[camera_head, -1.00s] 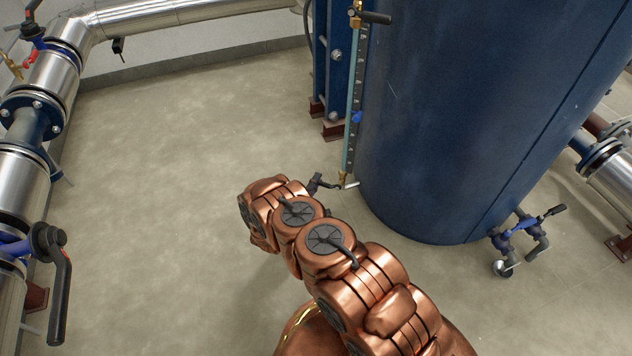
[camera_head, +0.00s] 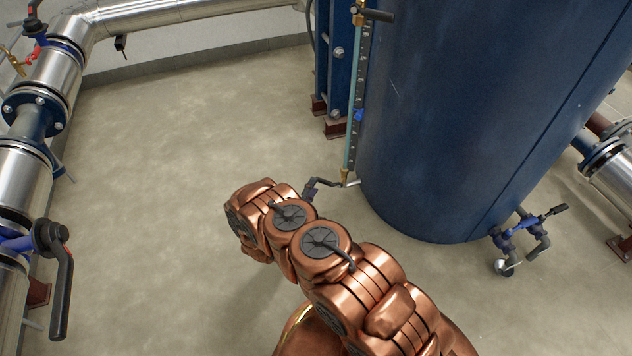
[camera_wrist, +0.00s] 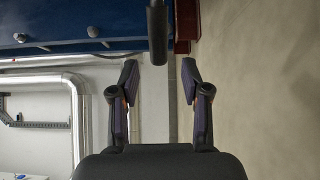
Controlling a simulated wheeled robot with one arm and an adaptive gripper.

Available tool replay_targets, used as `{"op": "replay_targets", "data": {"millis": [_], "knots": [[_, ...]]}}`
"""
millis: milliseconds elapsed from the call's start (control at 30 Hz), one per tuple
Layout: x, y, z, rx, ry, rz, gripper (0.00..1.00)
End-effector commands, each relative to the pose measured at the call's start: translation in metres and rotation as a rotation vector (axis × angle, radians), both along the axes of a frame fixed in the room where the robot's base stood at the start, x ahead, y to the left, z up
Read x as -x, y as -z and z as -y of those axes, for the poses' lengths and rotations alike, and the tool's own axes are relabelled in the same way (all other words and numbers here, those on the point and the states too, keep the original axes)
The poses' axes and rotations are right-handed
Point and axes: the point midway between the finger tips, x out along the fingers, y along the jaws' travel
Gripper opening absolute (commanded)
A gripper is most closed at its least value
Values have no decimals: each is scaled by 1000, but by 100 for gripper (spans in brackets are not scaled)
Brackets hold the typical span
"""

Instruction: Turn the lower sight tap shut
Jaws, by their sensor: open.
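The lower sight tap (camera_head: 344,176) is a small brass fitting at the foot of the sight glass, beside the blue tank. A dark lever (camera_head: 328,184) reaches left from it in the head view. The end of a dark bar (camera_wrist: 157,35), which looks like this lever, hangs from the top edge of the wrist view, in line with the gap between my fingers. My gripper (camera_wrist: 160,75) is open, its dark fingers on either side of that gap. No contact shows. In the head view a dark fingertip (camera_head: 309,193) shows near the lever's left end; my arm hides the rest.
The sight glass (camera_head: 353,110) rises along the blue tank (camera_head: 460,110) to an upper tap with a black handle (camera_head: 374,15). A blue frame (camera_head: 338,70) stands behind. Valved pipes run at left, and another valve (camera_head: 530,225) is right of the tank. Floor at left is clear.

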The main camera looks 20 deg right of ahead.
Motion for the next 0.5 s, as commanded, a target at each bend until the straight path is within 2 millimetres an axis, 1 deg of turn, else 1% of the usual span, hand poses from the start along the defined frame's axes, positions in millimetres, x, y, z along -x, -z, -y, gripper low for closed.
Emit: {"op": "replay_targets", "data": {"millis": [33, 100, 233, 400, 500], "knots": [[7, 0, -9, 2, -5, -4, 47], [16, 0, -19, 2, -5, -2, 47], [31, 0, -36, 2, -4, -1, 47], [45, 0, -50, 1, -3, 0, 47], [49, 0, -54, 1, -1, 0, 47]]}}
